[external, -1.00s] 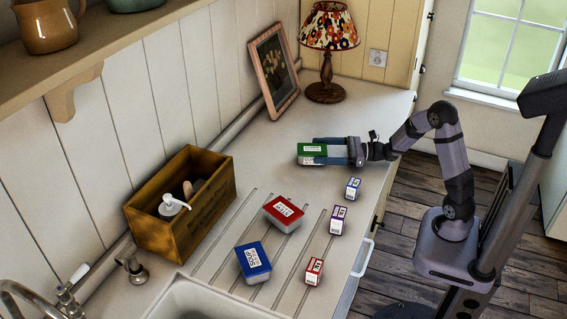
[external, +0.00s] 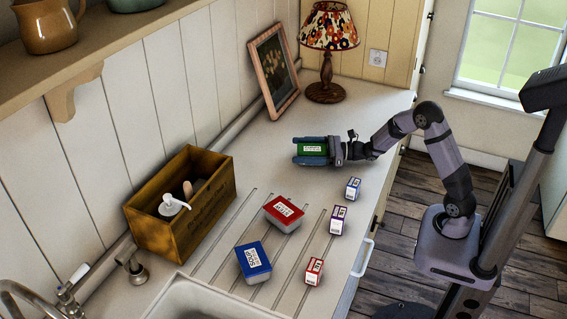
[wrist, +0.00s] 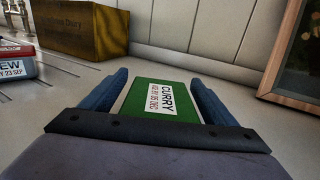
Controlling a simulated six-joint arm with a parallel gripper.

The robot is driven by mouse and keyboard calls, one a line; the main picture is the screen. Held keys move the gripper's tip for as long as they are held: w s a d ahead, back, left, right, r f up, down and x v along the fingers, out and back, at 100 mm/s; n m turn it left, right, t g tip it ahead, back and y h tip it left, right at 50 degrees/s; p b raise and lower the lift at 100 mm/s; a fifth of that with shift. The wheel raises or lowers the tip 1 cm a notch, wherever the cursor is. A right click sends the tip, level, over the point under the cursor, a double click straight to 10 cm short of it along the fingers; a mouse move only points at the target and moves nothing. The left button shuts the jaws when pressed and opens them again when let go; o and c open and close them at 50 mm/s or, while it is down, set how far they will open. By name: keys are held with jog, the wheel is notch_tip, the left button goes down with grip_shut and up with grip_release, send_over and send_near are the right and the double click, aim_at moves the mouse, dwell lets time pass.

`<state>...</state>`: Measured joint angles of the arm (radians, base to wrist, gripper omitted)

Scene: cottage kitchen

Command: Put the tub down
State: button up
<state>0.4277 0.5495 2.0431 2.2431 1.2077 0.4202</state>
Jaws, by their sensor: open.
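The tub with a green lid and a white CURRY label (external: 313,149) sits on the worktop near the lamp and picture frame. It also shows in the wrist view (wrist: 160,100), straight ahead between my fingers. My gripper (external: 297,151) is open, with one blue finger on each side of the tub. In the wrist view (wrist: 160,90), narrow gaps show between the fingers and the tub. The palm bar hides the tub's near end, and its underside is hidden.
A red-lidded tub (external: 284,210) and a blue-lidded tub (external: 254,262) stand by the sink. Small cartons, blue (external: 353,188), purple (external: 339,220) and red (external: 314,271), line the front edge. A wooden box (external: 185,205) stands by the wall. Worktop toward the lamp (external: 325,60) is clear.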

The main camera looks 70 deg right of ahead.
jog(key=c, duration=1.4)
jog(key=shift+c, duration=0.2)
jog(key=shift+r, duration=0.15)
notch_tip(320, 180, up, 10)
jog(key=shift+f, duration=0.15)
jog(key=shift+a, duration=0.15)
jog(key=s+a+n+g+y+p, duration=0.1)
jog(key=s+a+n+g+y, duration=0.15)
jog(key=a, duration=0.55)
jog(key=s+a+n+g+y+p, duration=0.1)
jog(key=a+n+y, duration=0.1)
jog(key=a+y, duration=0.35)
jog(key=shift+s+a+f+h, duration=0.1)
jog(key=shift+a+f+h, duration=0.2)
jog(key=shift+f, duration=0.65)
jog(key=shift+w+a+f+h, duration=0.1)
jog(key=shift+a+f+h, duration=0.2)
jog(key=shift+f, duration=0.6)
jog(key=shift+s+a+f+h, duration=0.15)
jog(key=shift+f+h, duration=0.25)
jog(key=shift+f, duration=0.55)
